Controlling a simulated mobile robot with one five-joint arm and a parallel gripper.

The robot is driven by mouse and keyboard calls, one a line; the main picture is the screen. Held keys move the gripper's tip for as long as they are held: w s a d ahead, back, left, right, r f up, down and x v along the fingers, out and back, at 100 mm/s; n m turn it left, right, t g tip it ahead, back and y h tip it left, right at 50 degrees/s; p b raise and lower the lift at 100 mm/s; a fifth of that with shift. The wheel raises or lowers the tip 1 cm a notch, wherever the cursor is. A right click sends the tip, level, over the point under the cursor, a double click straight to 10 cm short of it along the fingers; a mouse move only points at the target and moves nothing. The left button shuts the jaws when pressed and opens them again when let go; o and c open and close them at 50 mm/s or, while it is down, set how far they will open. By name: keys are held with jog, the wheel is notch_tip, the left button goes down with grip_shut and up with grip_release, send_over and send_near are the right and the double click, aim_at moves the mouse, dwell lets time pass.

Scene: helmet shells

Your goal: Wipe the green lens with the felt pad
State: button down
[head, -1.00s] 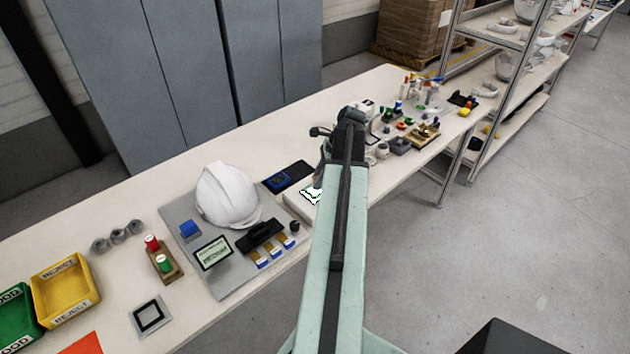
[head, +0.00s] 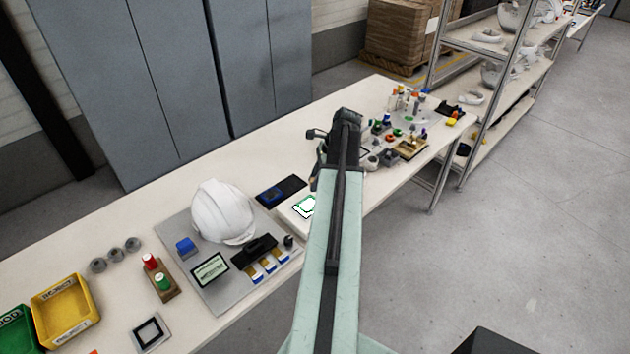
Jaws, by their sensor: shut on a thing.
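My gripper (head: 318,172) is at the far end of my arm, low over the table beside a flat white block (head: 287,213). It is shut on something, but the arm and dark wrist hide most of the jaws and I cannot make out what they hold. I cannot pick out the felt pad. I cannot tell whether the gripper touches the block.
A white helmet shell (head: 222,211) sits on a grey board with a small display (head: 210,269). Red and green knobs (head: 162,282) stand on wood at left. Several small parts crowd the far right.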

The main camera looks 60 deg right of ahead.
jog(key=shift+r, duration=0.65)
notch_tip(320, 180, up, 3)
jog(key=p, duration=0.3)
jog(key=shift+r+p, duration=0.15)
jog(key=shift+p, duration=0.2)
